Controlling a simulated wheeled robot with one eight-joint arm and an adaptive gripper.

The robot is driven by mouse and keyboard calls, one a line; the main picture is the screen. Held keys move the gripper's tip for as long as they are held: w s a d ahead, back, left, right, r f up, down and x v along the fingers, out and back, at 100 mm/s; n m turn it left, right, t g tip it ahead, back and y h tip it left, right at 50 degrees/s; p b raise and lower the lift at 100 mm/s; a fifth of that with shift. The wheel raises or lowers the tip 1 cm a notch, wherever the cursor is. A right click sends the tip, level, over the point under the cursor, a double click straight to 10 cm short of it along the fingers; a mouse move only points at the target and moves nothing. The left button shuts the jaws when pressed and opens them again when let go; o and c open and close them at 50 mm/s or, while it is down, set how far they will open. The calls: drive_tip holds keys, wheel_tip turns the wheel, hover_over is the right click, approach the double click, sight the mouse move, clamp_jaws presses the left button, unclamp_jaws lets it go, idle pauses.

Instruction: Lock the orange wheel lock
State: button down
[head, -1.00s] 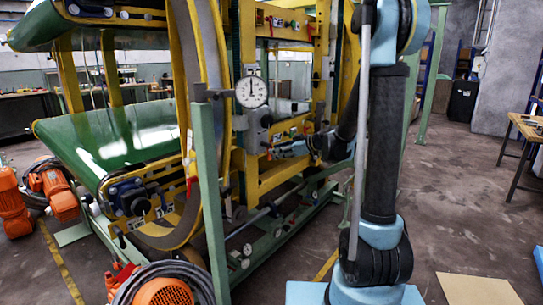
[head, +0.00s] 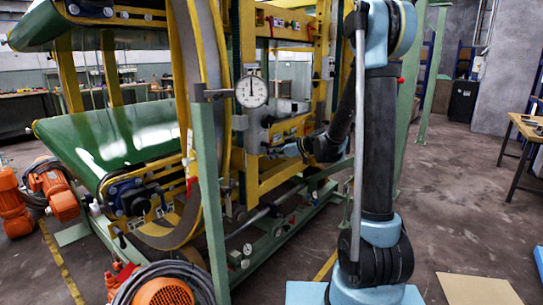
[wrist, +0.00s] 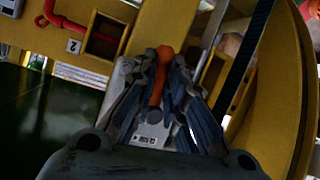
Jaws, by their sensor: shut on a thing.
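The orange wheel lock (wrist: 157,78) shows in the wrist view as a narrow, upright orange lever in front of a light grey plate (wrist: 150,134). My gripper (wrist: 162,62) is shut on it, with a finger on each side of the lever. In the head view my gripper (head: 277,149) reaches leftward to the grey fitting on the yellow frame, below the round dial. The orange lever is too small and covered to make out clearly there.
A white dial gauge (head: 251,91) stands above the gripper beside a green post (head: 208,190). Yellow frame bars (head: 275,178) and a curved ring (wrist: 275,110) lie close around my gripper. Open floor (head: 445,205) lies to the right.

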drive_tip(key=shift+s+a+m+g+y, duration=0.1)
drive_tip(key=shift+s+m+g+y, duration=0.1)
drive_tip(key=shift+m+g+y, duration=0.35)
drive_tip(key=c, duration=1.6)
unclamp_jaws()
drive_tip(key=shift+h, duration=0.25)
drive_tip(key=shift+c, duration=0.2)
drive_tip(key=v, duration=1.2)
drive_tip(key=shift+f, duration=0.2)
